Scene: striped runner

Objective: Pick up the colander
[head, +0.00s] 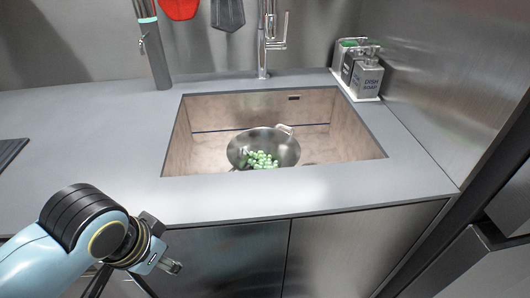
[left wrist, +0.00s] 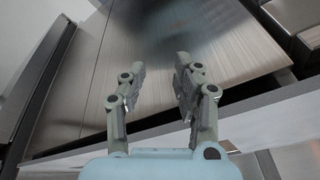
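The colander (head: 287,152) is a shiny metal bowl with a light handle at its upper right. It rests in the sink (head: 345,135) near the middle of the head view, and small round green items (head: 262,160) lie in it. The sink's front edge hides its lowest part. My left gripper (head: 172,266) is low and in front of the counter, well to the lower left of the colander. In the left wrist view its two fingers (left wrist: 160,72) are apart with nothing between them. The colander does not show in that view. My right gripper is not in view.
A faucet (head: 264,45) stands behind the sink. Soap dispensers (head: 367,75) sit on a tray at the back right. A grey cylinder (head: 157,60) stands at the back left. The counter (head: 90,135) left of the sink is mostly clear. Cabinet fronts (head: 230,260) are below.

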